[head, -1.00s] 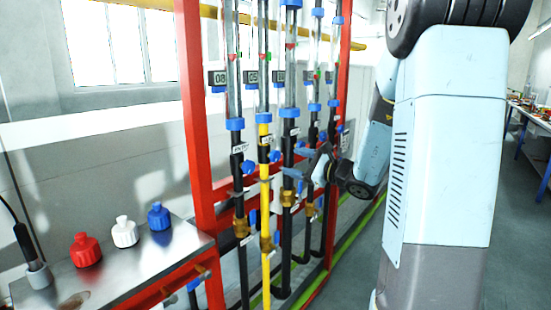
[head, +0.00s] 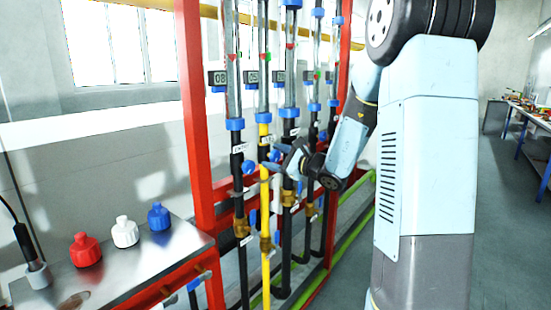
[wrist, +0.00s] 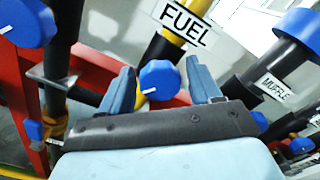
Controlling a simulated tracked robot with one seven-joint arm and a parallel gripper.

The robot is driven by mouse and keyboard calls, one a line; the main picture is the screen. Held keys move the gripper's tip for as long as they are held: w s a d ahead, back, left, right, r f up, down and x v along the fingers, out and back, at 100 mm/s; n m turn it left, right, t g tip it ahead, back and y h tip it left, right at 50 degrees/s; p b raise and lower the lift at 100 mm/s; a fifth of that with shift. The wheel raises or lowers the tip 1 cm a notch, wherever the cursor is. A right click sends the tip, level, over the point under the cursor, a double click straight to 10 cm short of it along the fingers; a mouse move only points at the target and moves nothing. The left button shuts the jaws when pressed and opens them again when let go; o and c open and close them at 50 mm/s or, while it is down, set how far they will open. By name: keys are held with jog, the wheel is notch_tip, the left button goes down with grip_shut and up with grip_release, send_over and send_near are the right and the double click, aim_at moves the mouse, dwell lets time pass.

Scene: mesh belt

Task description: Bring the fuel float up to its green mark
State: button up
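The yellow fuel pipe (head: 265,215) stands in the rack. In the wrist view its FUEL label (wrist: 186,22) is readable. The fuel line's blue knob (wrist: 160,80) shows a white pointer line. My gripper (head: 273,159) is at the fuel pipe. In the wrist view my open gripper (wrist: 159,72) has its fingers to either side of the knob, apparently without gripping it.
Neighbouring black pipes carry blue knobs, one at left (wrist: 27,24), and a MUFFLE label (wrist: 278,86) at right. A red frame (head: 200,130) holds the rack. A metal bench (head: 125,262) with red, white and blue bottles stands at left.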

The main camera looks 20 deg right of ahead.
jog(key=c, duration=0.9)
jog(key=shift+m, duration=0.7)
jog(key=o, duration=1.1)
jog(key=shift+c, duration=0.2)
jog(key=v, duration=1.3)
jog(key=shift+s+d, duration=0.25)
jog(key=shift+s, duration=0.1)
jog(key=shift+f, duration=0.1)
